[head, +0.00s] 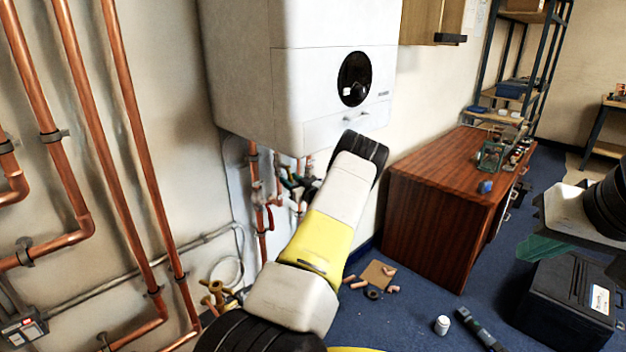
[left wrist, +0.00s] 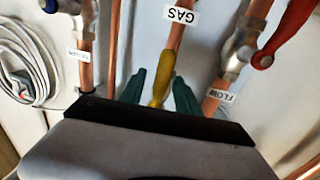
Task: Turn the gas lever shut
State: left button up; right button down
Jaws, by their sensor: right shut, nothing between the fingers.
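The yellow gas lever (left wrist: 164,84) stands in front of the copper pipe labelled GAS (left wrist: 181,16) in the left wrist view, roughly in line with it. My left gripper (left wrist: 158,92) has its green fingers apart, one on each side of the lever. The right finger looks very close to it; I cannot tell whether it touches. In the head view my left gripper (head: 290,183) is under the white boiler (head: 300,70), partly hidden by my arm, and the lever cannot be made out. My right gripper (head: 540,249) is shut and empty at the right.
A red lever (left wrist: 282,36) is on the valve beside the FLOW label (left wrist: 219,96). Another labelled pipe (left wrist: 87,45) and a coiled white cable (left wrist: 25,65) are at left. A wooden cabinet (head: 435,205) stands right of the boiler; loose parts and a black case (head: 570,300) are on the floor.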

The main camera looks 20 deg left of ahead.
pick_arm(q)
grip_shut()
dwell(1.3)
